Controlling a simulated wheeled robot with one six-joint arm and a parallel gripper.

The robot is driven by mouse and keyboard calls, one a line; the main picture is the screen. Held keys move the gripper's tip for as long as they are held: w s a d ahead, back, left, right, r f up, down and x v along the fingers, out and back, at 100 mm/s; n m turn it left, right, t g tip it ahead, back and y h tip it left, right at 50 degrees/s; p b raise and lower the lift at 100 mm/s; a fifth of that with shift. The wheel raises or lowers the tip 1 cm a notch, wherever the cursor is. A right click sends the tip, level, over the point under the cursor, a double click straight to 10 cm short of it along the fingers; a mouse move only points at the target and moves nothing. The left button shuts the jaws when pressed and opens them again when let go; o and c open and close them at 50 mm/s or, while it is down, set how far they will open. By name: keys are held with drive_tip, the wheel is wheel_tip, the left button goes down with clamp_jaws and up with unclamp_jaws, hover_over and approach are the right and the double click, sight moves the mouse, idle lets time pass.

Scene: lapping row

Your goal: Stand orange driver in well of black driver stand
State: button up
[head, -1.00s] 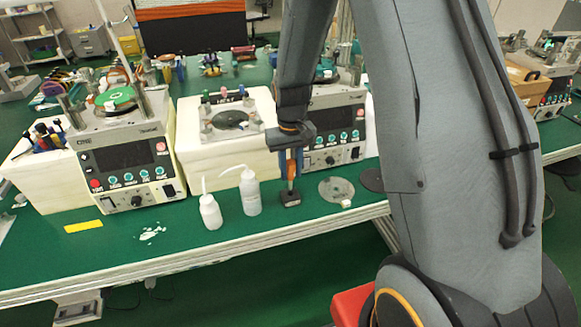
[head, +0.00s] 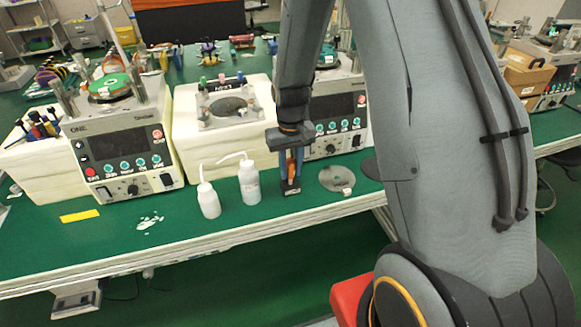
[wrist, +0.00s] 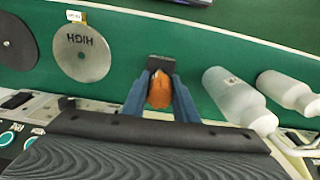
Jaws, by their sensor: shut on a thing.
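My gripper (head: 291,170) points down over the green bench, just right of the white bottles. It is shut on the orange driver (wrist: 160,91), whose orange handle shows between the blue fingers in the wrist view. The black driver stand (head: 291,191) is a small dark block on the bench directly below the gripper. It also shows in the wrist view (wrist: 160,62), just beyond the fingertips. The driver's lower end is hidden, so I cannot tell whether it sits inside the well.
Two white squeeze bottles (head: 208,200) (head: 249,182) stand close left of the gripper. A grey disc (head: 337,179) lies to the right with a small white block by it. Lapping machines (head: 125,150) stand behind. A yellow strip (head: 80,216) lies far left.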

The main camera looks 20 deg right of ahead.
drive_tip(key=o, duration=1.2)
drive_tip(key=shift+c, duration=0.2)
drive_tip(key=shift+r+b, duration=0.9)
drive_tip(key=shift+r, duration=3)
drive_tip(key=s+r, duration=0.2)
drive_tip(key=s, duration=0.6)
drive_tip(key=s+r+t, duration=0.1)
drive_tip(key=s+r, duration=0.1)
drive_tip(key=s, duration=0.7)
drive_tip(key=shift+r, duration=0.4)
